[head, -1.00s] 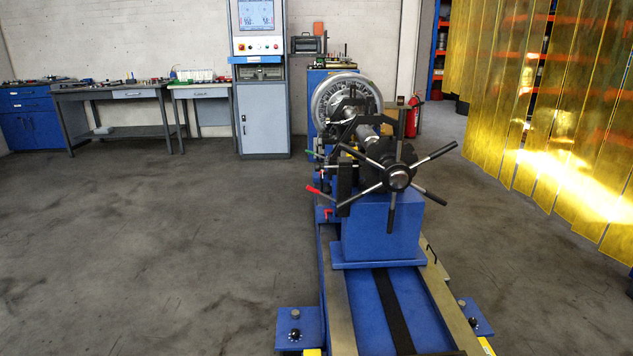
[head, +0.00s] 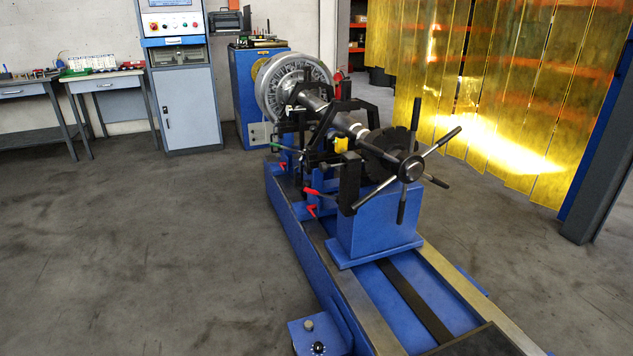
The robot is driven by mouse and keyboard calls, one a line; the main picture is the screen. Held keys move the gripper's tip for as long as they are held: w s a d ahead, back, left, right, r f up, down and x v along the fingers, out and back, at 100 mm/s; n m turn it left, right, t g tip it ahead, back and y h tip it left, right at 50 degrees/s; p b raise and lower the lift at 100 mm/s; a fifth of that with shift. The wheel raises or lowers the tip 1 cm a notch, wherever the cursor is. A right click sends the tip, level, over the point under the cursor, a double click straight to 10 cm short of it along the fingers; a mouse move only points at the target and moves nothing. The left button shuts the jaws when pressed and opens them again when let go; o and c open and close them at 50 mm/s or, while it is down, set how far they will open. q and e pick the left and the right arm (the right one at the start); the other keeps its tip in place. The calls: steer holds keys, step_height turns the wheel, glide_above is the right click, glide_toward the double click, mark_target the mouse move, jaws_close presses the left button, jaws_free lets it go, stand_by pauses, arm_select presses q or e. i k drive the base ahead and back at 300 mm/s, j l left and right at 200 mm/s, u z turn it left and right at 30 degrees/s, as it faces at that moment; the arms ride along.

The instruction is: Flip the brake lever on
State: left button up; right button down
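The balancing machine (head: 377,219) stands right of centre, a long blue bed with a rotor on it. A lever with a red handle (head: 312,192) sticks out on the left side of the near support. A smaller red lever (head: 311,211) sits just below it, low on the bed. A green-tipped handle (head: 278,148) shows farther back. I cannot tell which one is the brake lever or how it is set. The spoked handwheel (head: 412,168) is at the near end. Neither of my grippers is in view.
A grey control cabinet (head: 185,105) with buttons stands at the back left, beside workbenches (head: 105,82). A yellow strip curtain (head: 500,90) hangs at the right. A small blue foot with a knob (head: 319,335) juts from the bed's near left. The floor at left is clear.

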mark_target(307, 190)
steer(key=i+j+z, duration=0.4)
steer(key=j+z, duration=0.15)
steer(key=j, duration=0.15)
steer(key=i+j+u, duration=0.4)
steer(key=i+j, duration=0.85)
steer(key=j, duration=0.15)
